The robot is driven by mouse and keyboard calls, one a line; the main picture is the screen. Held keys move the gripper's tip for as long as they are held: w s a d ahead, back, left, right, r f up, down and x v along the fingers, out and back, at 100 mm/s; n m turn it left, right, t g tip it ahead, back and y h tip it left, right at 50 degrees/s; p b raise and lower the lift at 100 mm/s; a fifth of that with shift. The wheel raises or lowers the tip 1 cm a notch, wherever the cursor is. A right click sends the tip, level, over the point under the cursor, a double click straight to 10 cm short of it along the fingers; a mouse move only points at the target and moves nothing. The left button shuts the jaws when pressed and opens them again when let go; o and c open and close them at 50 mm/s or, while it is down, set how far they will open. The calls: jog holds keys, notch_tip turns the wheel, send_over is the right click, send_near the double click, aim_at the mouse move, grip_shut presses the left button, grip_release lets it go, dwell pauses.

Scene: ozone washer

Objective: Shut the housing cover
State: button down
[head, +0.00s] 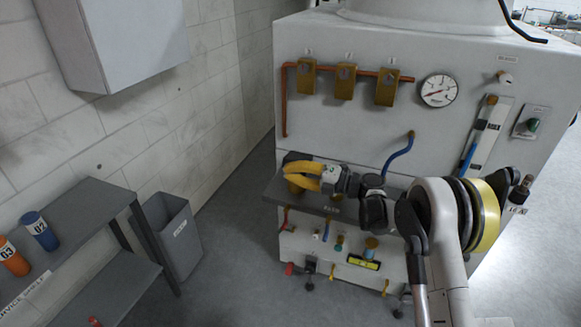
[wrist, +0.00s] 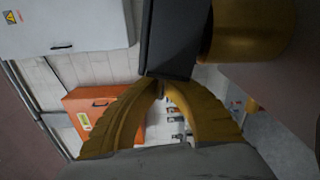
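A dark grey flap (head: 345,213) with a small white label, which looks like the housing cover, sticks out roughly level from the front of the white machine. My gripper (head: 288,174) is over the flap's left end, with its yellow fingers pointing left. In the wrist view, my gripper's fingertips (wrist: 161,82) meet or nearly meet, with nothing visible between them. A dark grey block (wrist: 170,38) lies just beyond the tips; I cannot tell if they touch it. A brass cylinder (wrist: 248,32) is beside the block. My arm hides the flap's right part.
Small valves and fittings (head: 340,245) sit below the flap. A blue hose (head: 400,152), brass blocks (head: 345,82) and a gauge (head: 438,90) are above it. A grey bin (head: 180,240) and a shelf (head: 85,205) with cups stand left. The floor between is clear.

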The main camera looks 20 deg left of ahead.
jog(key=shift+s+f+n, duration=0.15)
jog(key=shift+f+n, duration=0.5)
jog(key=shift+n, duration=0.55)
jog(key=shift+s+f+n+b, duration=0.15)
jog(key=shift+f+n+b, duration=0.35)
jog(key=shift+f, duration=0.1)
jog(key=c, duration=1.6)
grip_release()
jog(key=shift+o, duration=0.2)
jog(key=d, duration=0.7)
jog(key=shift+s+d, duration=0.25)
jog(key=shift+s, duration=0.05)
